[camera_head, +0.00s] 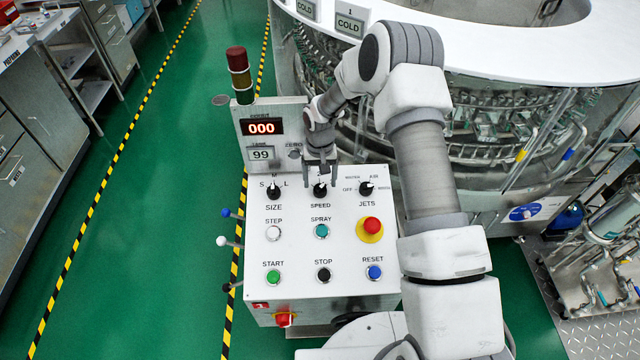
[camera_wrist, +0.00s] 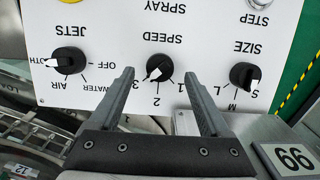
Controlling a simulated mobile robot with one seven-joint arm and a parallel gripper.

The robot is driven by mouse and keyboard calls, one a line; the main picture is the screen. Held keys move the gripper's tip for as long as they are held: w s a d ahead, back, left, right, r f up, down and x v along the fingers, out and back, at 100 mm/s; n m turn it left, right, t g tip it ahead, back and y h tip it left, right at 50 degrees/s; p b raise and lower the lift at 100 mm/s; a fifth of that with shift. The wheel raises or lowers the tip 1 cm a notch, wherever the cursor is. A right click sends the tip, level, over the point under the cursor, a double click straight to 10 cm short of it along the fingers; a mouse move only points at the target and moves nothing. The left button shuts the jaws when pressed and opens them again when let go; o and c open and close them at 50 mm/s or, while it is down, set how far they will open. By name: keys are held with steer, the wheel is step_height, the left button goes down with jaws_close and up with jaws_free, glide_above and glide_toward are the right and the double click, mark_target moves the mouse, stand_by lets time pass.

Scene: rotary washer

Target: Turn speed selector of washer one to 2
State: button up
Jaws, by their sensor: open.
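The black speed selector (camera_head: 320,189) is the middle knob in the top row of washer one's white control panel (camera_head: 296,233). In the wrist view, upside down, the same speed selector (camera_wrist: 160,66) has a white pointer aimed at the lower left, on the 3 side of the 2 mark. My gripper (camera_head: 321,181) is over the knob, pointing down at the panel. In the wrist view my gripper (camera_wrist: 158,74) is open, with one fingertip on each side of the knob and a gap to both. How far the tips are above the panel is unclear.
The size knob (camera_head: 273,191) and jets knob (camera_head: 366,188) flank the speed knob. Several buttons and a red emergency stop (camera_head: 371,226) are below. A display box (camera_head: 271,146) with a signal tower (camera_head: 240,75) stands behind. The round washer (camera_head: 500,110) is at the back right.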

mark_target(321, 190)
steer(key=shift+f, duration=1.4)
jaws_close()
